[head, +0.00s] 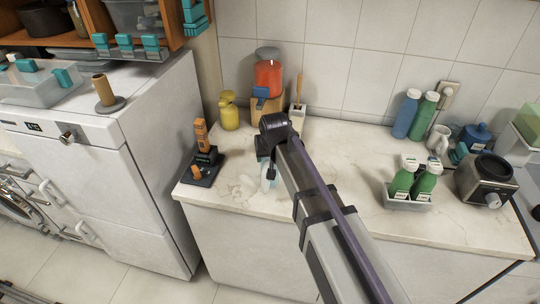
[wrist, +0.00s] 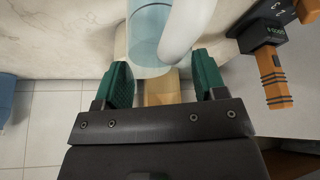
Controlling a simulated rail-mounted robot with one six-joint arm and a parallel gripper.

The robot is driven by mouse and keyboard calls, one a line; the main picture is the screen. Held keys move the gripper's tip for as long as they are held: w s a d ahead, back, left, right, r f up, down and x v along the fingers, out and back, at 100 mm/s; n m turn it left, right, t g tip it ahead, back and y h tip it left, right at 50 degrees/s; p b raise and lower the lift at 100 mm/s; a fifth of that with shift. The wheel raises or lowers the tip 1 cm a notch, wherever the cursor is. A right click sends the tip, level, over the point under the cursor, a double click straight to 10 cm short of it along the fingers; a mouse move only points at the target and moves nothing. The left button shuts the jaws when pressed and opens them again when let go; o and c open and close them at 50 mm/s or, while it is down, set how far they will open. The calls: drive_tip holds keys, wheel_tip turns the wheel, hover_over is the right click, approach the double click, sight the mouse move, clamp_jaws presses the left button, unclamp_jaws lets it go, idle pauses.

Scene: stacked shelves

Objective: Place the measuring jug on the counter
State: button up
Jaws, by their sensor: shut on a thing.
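The measuring jug (wrist: 150,28) is a clear bluish cylinder with a thick white handle (wrist: 184,30) at the top of the wrist view. My gripper (wrist: 161,60) has two green fingers, one on each side of the jug's near end, and is shut on it. In the head view the jug (head: 267,178) shows only partly, below the end of my arm, over the left part of the marble counter (head: 325,180). My wrist hides most of it and the fingers. I cannot tell whether its base touches the counter.
An orange-handled tool on a black stand (head: 203,165) is just left of the jug. A yellow canister (head: 229,113) and a red-filled jar (head: 267,75) stand behind. Green bottles in a tray (head: 408,204) and a blender base (head: 487,180) are at right. The counter's middle has free room.

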drive_tip(key=shift+f+b, duration=1.35)
drive_tip(key=shift+f, duration=0.45)
drive_tip(key=o, duration=1.5)
drive_tip(key=shift+r, duration=0.1)
drive_tip(key=shift+o, duration=0.2)
drive_tip(key=a+p+v, duration=0.1)
drive_tip(key=p+v, duration=1)
drive_tip(key=v, duration=0.1)
drive_tip(key=shift+d+r+p, duration=0.15)
drive_tip(key=shift+d+p, duration=0.15)
drive_tip(key=shift+d, duration=0.15)
drive_tip(key=shift+d, duration=0.1)
